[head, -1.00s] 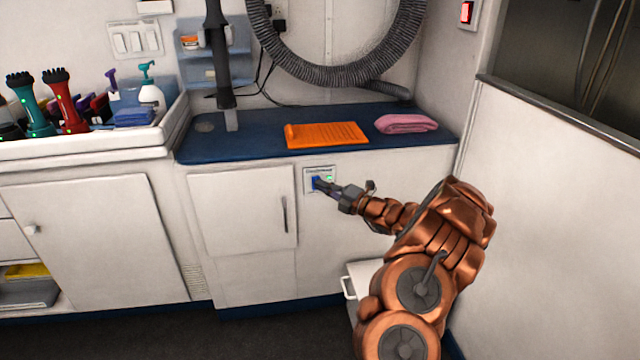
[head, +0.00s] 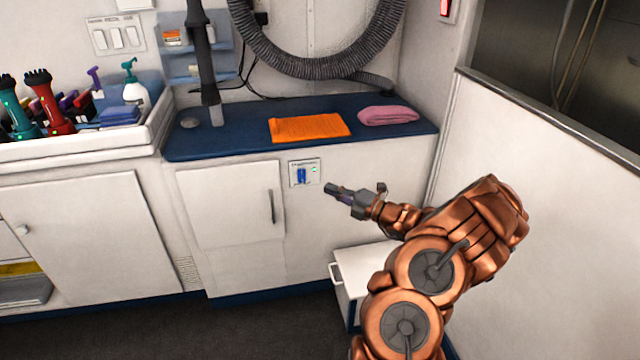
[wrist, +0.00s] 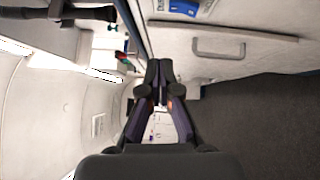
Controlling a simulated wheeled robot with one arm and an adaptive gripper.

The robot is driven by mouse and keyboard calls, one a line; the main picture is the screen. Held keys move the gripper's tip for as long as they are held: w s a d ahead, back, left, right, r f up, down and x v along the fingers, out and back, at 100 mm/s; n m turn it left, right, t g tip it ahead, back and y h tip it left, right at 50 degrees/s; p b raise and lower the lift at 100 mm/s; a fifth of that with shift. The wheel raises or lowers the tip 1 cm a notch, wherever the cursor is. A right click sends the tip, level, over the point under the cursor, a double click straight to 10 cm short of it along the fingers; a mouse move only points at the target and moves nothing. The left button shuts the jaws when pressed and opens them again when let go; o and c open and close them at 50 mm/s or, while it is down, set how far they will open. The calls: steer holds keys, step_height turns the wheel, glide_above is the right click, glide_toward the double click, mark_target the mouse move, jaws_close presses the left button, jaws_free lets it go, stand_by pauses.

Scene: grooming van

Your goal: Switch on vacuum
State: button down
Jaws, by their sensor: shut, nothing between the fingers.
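The blue rocker also shows at the top of the wrist view (wrist: 184,7), partly cut off. The ribbed grey vacuum hose (head: 310,70) hangs in a loop on the back wall.
An orange cloth (head: 309,128) and a pink towel (head: 388,115) lie on the blue countertop (head: 235,135). A cabinet door with a handle (head: 271,206) is left of the panel. A white box (head: 347,285) stands on the floor below my arm. A white partition (head: 530,190) is at right.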

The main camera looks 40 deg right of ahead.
steer(key=shift+r+v, duration=0.25)
steer(key=shift+v, duration=0.95)
